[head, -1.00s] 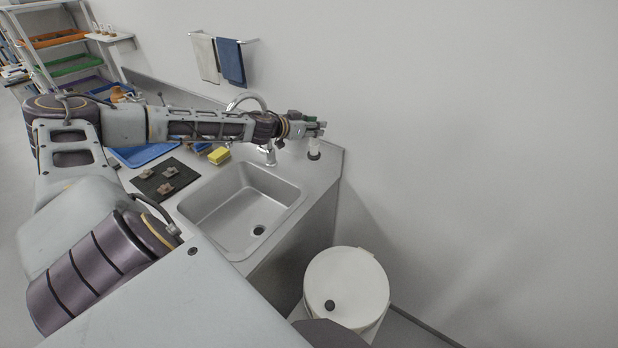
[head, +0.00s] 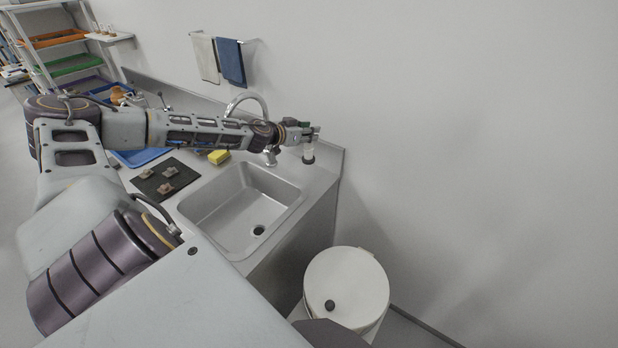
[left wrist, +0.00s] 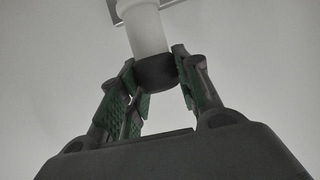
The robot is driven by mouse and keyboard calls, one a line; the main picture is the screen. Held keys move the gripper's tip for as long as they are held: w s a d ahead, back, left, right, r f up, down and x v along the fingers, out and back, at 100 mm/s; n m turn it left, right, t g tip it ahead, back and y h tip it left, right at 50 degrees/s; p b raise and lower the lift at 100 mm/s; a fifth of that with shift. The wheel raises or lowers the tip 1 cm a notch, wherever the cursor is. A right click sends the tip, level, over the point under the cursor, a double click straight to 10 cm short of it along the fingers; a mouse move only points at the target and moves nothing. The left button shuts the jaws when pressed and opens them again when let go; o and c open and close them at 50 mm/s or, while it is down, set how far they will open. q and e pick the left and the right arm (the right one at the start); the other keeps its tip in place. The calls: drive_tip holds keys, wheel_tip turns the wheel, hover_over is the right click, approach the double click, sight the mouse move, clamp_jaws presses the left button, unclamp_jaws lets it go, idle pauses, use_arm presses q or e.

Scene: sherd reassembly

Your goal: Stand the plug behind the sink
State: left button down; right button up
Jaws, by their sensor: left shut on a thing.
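The plug, as I take it, is a pale cylinder (head: 308,151) with a dark end, at the counter's far right corner behind the sink (head: 240,205). I cannot tell whether the plug touches the counter. My right gripper is not in view.
The tap (head: 262,104) stands left of the plug, close to my arm. A yellow sponge (head: 219,157) and a dark mat (head: 147,184) with sherds lie left of the sink. A white lidded bin (head: 350,278) stands below the counter. Towels (head: 231,62) hang on the wall.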

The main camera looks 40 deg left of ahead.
sight(306, 147)
use_arm(q)
drive_tip(key=shift+d+f, duration=0.1)
drive_tip(key=shift+d, duration=0.05)
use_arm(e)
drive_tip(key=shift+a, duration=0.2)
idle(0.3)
use_arm(q)
drive_tip(key=shift+f+b, duration=1.2)
drive_tip(key=shift+f, duration=0.85)
drive_tip(key=shift+f+b, duration=0.85)
drive_tip(key=shift+f, duration=0.25)
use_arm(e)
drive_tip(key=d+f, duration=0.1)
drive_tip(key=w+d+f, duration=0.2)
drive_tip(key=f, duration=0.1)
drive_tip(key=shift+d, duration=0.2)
